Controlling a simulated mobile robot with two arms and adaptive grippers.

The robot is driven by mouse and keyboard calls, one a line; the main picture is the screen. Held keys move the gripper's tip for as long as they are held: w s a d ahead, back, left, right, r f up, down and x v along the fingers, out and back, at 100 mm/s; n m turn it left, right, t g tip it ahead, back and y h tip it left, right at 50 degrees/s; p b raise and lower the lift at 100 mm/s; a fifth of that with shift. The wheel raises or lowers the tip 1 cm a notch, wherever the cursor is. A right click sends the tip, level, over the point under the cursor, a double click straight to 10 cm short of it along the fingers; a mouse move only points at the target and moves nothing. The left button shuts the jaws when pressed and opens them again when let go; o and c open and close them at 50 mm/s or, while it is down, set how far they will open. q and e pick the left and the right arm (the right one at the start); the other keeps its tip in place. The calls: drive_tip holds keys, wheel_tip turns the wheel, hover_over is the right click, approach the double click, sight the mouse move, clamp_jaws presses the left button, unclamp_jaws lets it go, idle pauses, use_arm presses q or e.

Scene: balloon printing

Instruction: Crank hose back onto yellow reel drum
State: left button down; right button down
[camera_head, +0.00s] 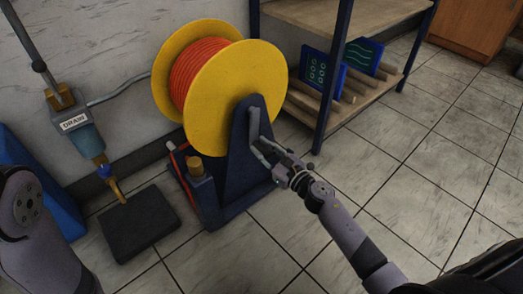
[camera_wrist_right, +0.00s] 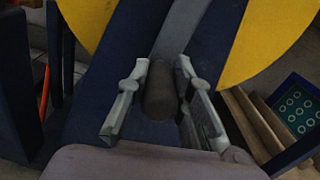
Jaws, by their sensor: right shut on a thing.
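The yellow reel drum (camera_head: 245,100) stands on a dark blue stand (camera_head: 238,165), with orange hose (camera_head: 190,70) wound between its two flanges. A grey crank arm (camera_head: 254,122) is on the near side of the stand and hangs downward. My right gripper (camera_head: 266,153) is at the crank's lower end. In the right wrist view its two fingers are on either side of the dark cylindrical crank handle (camera_wrist_right: 161,92), shut on it. My left gripper is out of view; only part of my left arm shows at the lower left.
A shelf rack (camera_head: 318,85) with blue patterned panels (camera_head: 322,72) and wooden rollers stands right of the reel. A drain unit (camera_head: 74,123) hangs at the left, above a dark floor pad (camera_head: 138,225). The tiled floor at right is clear.

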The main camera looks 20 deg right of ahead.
drive_tip(key=c, duration=1.4)
unclamp_jaws()
drive_tip(key=v, duration=1.2)
drive_tip(key=shift+r, duration=0.1)
